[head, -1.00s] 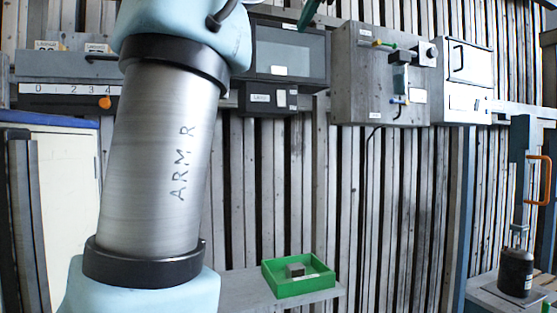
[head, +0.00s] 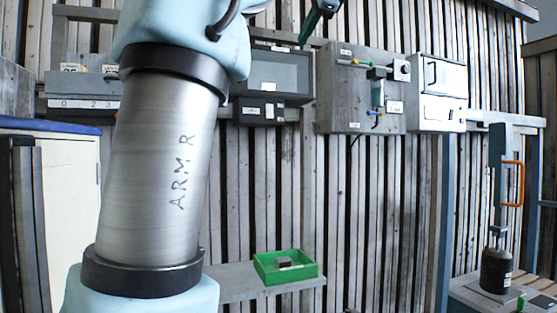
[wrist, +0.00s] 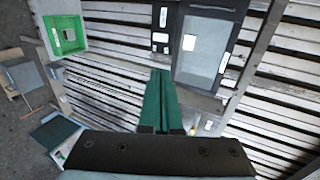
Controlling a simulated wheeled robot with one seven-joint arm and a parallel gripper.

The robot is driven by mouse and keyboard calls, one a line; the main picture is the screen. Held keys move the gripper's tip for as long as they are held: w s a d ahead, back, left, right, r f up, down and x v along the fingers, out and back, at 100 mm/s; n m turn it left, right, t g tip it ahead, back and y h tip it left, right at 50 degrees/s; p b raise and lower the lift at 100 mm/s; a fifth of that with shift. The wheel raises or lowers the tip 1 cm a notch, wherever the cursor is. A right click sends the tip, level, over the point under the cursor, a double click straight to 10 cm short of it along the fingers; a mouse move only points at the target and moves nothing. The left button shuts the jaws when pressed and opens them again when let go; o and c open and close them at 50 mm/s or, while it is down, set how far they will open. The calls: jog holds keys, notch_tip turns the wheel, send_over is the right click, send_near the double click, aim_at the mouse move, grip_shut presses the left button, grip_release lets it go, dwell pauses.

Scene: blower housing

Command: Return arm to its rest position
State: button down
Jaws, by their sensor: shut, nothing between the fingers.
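My arm, a steel link lettered ARM R between pale blue joints, fills the left of the head view. My gripper (wrist: 163,74) shows in the wrist view as two long green fingers pressed together, shut and empty. It points toward the dark-framed box with a grey window (wrist: 203,50), apart from it as far as I can tell. In the head view, part of my gripper (head: 304,40) hangs dark green at the top, in front of that box's upper edge.
A green tray (head: 308,279) with a small grey block (head: 284,262) sits on a low shelf. A grey box with valves (head: 346,112) and a white cabinet (head: 441,78) hang on the slatted wall. A press with an orange handle (head: 511,184) stands at the right.

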jog(key=w+f+g+h, duration=0.1)
jog(key=w+f+g, duration=0.15)
jog(key=f, duration=0.75)
jog(key=w+f+g, duration=0.1)
jog(key=w+f, duration=0.3)
jog(key=f, duration=0.6)
jog(key=s+a+f+n+g+h, duration=0.1)
jog(key=a+f+n, duration=0.1)
jog(key=f, duration=0.7)
jog(key=s+a+f+n+g+h, duration=0.1)
jog(key=a+f+g, duration=0.1)
jog(key=f, duration=0.6)
jog(key=s+a+f+n+g, duration=0.2)
jog(key=s+a+f+n, duration=0.2)
jog(key=s+f, duration=0.5)
jog(key=s+a+f+n+g+h+b, duration=0.1)
jog(key=s+a+f+n, duration=0.4)
jog(key=s+f, duration=0.5)
notch_tip(320, 180, down, 8)
jog(key=shift+f+n+g+h, duration=0.25)
jog(key=shift+n+g, duration=0.25)
jog(key=shift+g, duration=0.25)
